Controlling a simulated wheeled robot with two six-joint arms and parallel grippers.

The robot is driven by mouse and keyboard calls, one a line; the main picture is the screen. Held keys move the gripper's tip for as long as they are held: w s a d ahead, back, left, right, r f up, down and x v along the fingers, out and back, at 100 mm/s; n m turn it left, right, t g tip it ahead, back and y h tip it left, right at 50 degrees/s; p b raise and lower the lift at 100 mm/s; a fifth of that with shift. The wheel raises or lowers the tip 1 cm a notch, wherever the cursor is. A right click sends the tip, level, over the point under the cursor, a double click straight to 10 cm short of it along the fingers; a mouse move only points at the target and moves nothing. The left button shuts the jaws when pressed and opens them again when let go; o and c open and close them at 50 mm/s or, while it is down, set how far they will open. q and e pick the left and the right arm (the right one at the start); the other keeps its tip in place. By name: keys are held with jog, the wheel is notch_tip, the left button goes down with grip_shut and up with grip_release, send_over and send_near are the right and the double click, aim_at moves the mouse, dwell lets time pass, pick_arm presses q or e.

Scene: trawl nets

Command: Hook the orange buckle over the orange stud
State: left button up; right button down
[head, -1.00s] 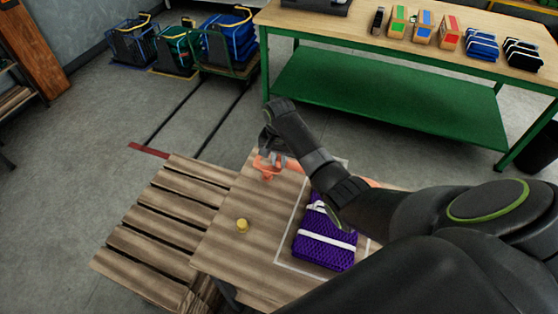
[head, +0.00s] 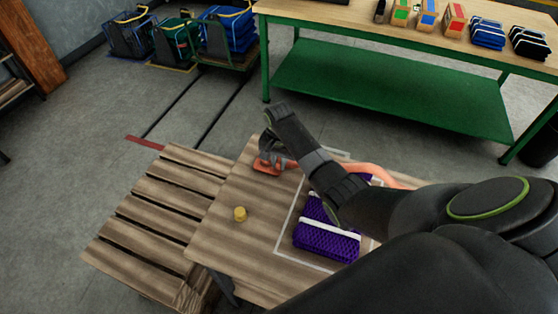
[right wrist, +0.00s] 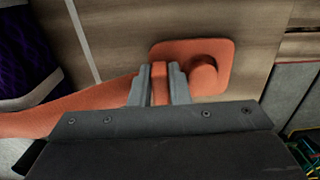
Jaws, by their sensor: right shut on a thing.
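My right gripper (head: 273,160) is low over the far left part of the wooden tabletop. In the right wrist view (right wrist: 159,90), it is shut on the orange buckle (right wrist: 160,75), of which a narrow upright piece shows between the fingers. An orange strap (right wrist: 75,108) runs left from the gripper; it also shows in the head view (head: 380,174). The round orange stud (right wrist: 204,77) stands on an orange plate (right wrist: 190,48), just right of the fingers. I cannot tell whether buckle and stud touch. My left gripper is not in view.
A folded purple net (head: 325,240) with white bands lies inside a white outline on the tabletop (head: 215,235). A slatted pallet (head: 150,230) adjoins on the left. A green workbench (head: 390,90) stands behind.

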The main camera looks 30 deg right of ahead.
jog(key=c, duration=1.3)
grip_release()
jog(key=shift+r, duration=0.1)
jog(key=shift+w+r, duration=0.1)
jog(key=shift+r, duration=0.45)
jog(key=shift+s+r+p, duration=0.2)
jog(key=shift+r+p, duration=2.15)
jog(key=shift+r, duration=5.75)
jog(key=shift+f, duration=0.15)
